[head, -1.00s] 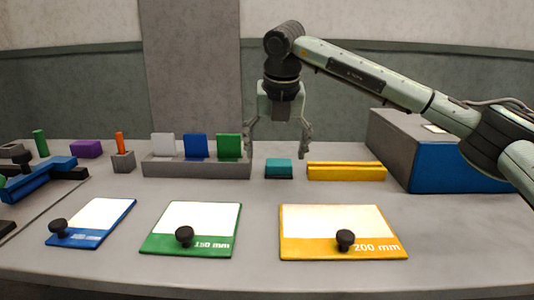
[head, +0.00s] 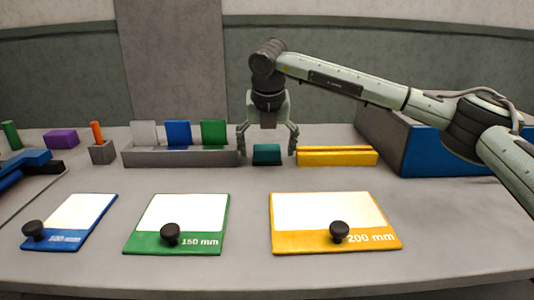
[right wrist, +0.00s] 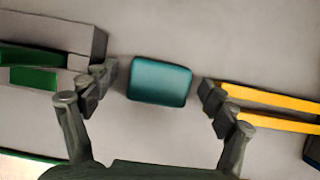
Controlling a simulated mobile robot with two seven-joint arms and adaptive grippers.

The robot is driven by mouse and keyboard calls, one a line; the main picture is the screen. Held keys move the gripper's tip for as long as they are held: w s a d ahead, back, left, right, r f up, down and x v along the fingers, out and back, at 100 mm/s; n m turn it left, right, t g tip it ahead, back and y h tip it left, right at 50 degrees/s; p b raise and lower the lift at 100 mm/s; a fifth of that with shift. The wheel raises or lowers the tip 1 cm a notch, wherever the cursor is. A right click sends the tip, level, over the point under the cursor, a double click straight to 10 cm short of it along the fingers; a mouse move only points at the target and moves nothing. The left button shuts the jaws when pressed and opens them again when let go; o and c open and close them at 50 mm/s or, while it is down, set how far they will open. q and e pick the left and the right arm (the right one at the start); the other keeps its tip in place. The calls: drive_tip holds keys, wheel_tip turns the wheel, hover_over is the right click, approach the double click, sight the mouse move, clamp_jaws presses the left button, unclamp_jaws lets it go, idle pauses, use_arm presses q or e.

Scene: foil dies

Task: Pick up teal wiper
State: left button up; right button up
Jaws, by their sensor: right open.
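The teal wiper (head: 266,154) is a small rounded block on the grey table, between the grey rack and the yellow bar. It also shows in the right wrist view (right wrist: 160,81), lying between my open fingers. My right gripper (head: 267,151) points down over the wiper, with one finger on each side of it. The fingers are open, and in the wrist view there are gaps between them and the wiper. My left gripper is not in view.
A grey rack (head: 180,158) with white, blue and green plates stands close on the left. A yellow bar (head: 337,156) lies close on the right, before a blue and grey box (head: 430,152). Blue, green (head: 177,243) and yellow (head: 335,242) boards with black knobs lie in front.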

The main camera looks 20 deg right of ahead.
sight(267, 147)
drive_tip(key=shift+c, duration=0.4)
drive_tip(key=c, duration=1.2)
drive_tip(key=shift+r, duration=0.15)
drive_tip(key=shift+w+r, duration=0.1)
drive_tip(key=shift+r, duration=0.25)
wheel_tip(267, 147, up, 8)
drive_tip(key=shift+r+b, duration=0.25)
drive_tip(key=shift+b, duration=0.1)
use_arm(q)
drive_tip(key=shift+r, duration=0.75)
use_arm(e)
drive_tip(key=shift+r, duration=0.35)
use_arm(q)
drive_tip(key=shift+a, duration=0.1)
use_arm(e)
drive_tip(key=o, duration=0.5)
drive_tip(key=c, duration=0.3)
